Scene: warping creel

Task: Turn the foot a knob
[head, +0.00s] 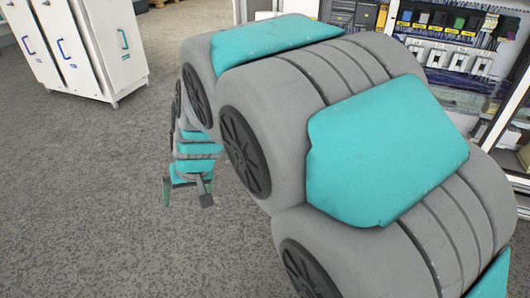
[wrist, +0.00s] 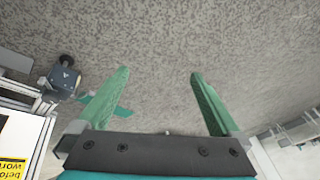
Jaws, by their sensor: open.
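My gripper (head: 187,192) hangs low over the grey floor in the head view, left of my arm. In the wrist view its two green fingers (wrist: 160,75) are spread apart with only floor visible between them. A small blue-grey part (wrist: 63,82) with a dark round end stands left of the fingers in the wrist view, apart from them. I cannot tell whether it is the foot a knob. No knob can be made out in the head view, where my arm hides much of the middle and right.
A white cabinet (head: 80,45) with blue handles stands at the upper left. An open electrical cabinet (head: 440,50) stands at the upper right behind my arm. A white frame with a yellow label (wrist: 12,168) is at the wrist view's left edge. The floor (head: 90,200) at left is clear.

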